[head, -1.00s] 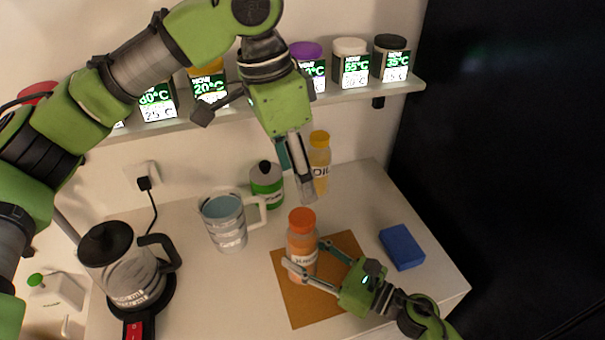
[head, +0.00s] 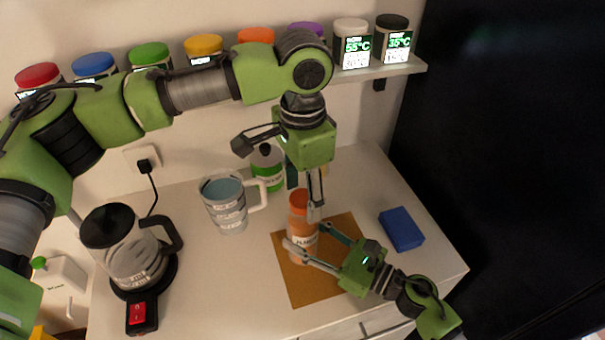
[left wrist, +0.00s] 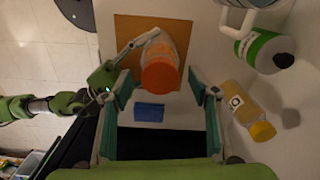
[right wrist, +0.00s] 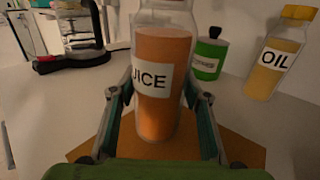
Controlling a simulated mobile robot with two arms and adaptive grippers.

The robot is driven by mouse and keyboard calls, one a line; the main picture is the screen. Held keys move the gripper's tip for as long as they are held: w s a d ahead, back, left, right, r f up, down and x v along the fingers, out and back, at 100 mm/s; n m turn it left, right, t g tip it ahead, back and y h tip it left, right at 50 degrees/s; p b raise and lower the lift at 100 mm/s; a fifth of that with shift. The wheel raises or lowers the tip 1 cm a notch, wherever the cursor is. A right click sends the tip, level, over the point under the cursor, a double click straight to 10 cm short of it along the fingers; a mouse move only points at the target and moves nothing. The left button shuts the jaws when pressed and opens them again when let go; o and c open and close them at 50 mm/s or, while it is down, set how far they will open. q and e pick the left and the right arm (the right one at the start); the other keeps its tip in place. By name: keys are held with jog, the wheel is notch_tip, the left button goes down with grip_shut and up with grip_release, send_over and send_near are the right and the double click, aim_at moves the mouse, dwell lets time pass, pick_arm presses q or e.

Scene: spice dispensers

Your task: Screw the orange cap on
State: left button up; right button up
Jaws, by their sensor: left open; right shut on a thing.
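The juice bottle (head: 300,243) stands upright on the brown mat (head: 291,287), with the orange cap (head: 298,197) on its top. The cap also shows from above in the left wrist view (left wrist: 160,78). My left gripper (head: 315,214) points down beside the cap, partly in front of it in the head view. In the left wrist view its fingers are spread, with the cap between them and clear of both. My right gripper (right wrist: 162,112) is shut on the bottle's body, low and from the side. The cap lies outside the right wrist view.
A blue sponge-like block (head: 401,230) lies right of the mat. A measuring jug (head: 226,205), a green-labelled bottle (head: 268,166) and an oil bottle (right wrist: 275,62) stand behind. A kettle (head: 128,250) stands at left. A shelf of dispensers (head: 352,45) runs above.

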pick_arm(q)
jog(key=shift+f, duration=0.55)
jog(key=c, duration=1.2)
jog(key=m, duration=0.4)
jog(key=shift+c, duration=0.2)
pick_arm(e)
jog(key=shift+s, duration=0.1)
pick_arm(q)
jog(key=m, duration=0.4)
jog(key=shift+m, duration=0.4)
jog(key=shift+m, duration=0.3)
